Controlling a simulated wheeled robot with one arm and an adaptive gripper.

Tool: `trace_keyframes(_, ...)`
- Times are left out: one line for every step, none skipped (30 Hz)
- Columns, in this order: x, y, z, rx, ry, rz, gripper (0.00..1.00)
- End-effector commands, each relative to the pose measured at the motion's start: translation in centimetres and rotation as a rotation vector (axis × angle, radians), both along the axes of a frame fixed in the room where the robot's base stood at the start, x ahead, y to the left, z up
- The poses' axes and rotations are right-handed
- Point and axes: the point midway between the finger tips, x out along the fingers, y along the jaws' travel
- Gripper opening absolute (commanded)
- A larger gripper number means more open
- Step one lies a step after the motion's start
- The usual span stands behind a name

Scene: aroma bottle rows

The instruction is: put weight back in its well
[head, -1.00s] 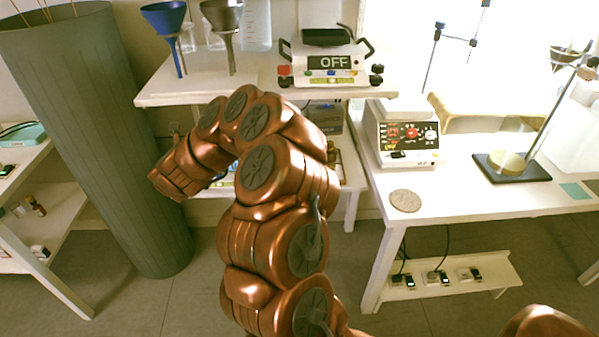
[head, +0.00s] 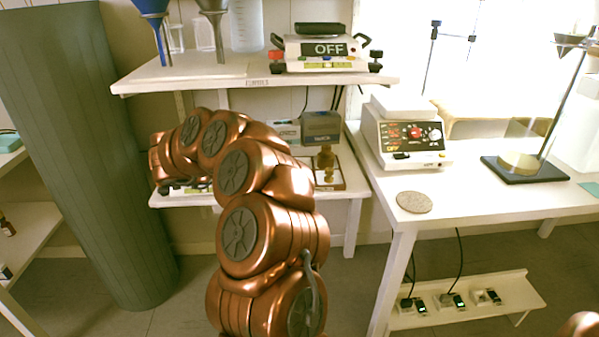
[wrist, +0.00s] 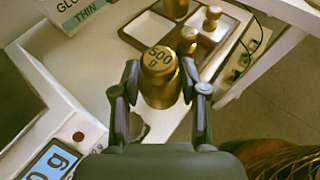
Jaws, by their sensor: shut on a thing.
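A brass weight marked 500 g (wrist: 160,76) is between the fingers of my gripper (wrist: 159,84), which is shut on it in the wrist view. Its marked top faces the camera. Just beyond it lies a wooden tray with white wells (wrist: 130,38). The well behind the weight looks empty. Smaller brass weights (wrist: 188,40) stand in and around the tray's other part. The tray also shows in the head view (head: 341,183) on the lower shelf, with brass weights (head: 325,158). My gripper is hidden behind my arm in the head view.
A scale with a lit display (wrist: 48,160) is at the wrist view's lower left. A box with lettering (wrist: 78,12) stands at its upper left. The upper shelf (head: 190,76) overhangs the lower shelf (head: 340,208). A white bench (head: 470,195) stands to the right.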

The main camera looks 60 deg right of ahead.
Motion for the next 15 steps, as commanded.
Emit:
trace_keyframes(-0.2, -0.5, 0.0, -0.003, -0.001, -0.007, 0.00)
trace_keyframes(-0.3, -0.9, 0.1, -0.004, 0.000, -0.008, 0.00)
trace_keyframes(-0.4, -1.5, 0.1, -0.006, 0.001, -0.011, 0.00)
trace_keyframes(-0.5, -2.0, 0.1, -0.006, 0.001, -0.011, 0.00)
trace_keyframes(-0.5, -2.6, 0.0, -0.006, 0.001, -0.011, 0.00)
trace_keyframes(-0.6, -3.3, -0.1, -0.005, 0.000, -0.010, 0.00)
trace_keyframes(-0.6, -3.9, -0.2, -0.005, 0.000, -0.009, 0.00)
trace_keyframes(-0.7, -4.5, -0.3, -0.005, 0.001, -0.010, 0.00)
trace_keyframes(-0.7, -5.2, -0.4, -0.006, 0.004, -0.010, 0.00)
trace_keyframes(-0.8, -5.8, -0.4, -0.006, 0.004, -0.010, 0.00)
trace_keyframes(-0.8, -6.4, -0.5, -0.006, 0.005, -0.007, 0.00)
trace_keyframes(-0.9, -7.2, -0.6, -0.005, 0.003, -0.007, 0.00)
trace_keyframes(-0.9, -7.7, -0.6, -0.004, 0.003, -0.007, 0.00)
trace_keyframes(-1.0, -8.4, -0.7, -0.005, 0.003, -0.009, 0.00)
trace_keyframes(-1.1, -9.2, -0.7, -0.006, 0.002, -0.010, 0.00)
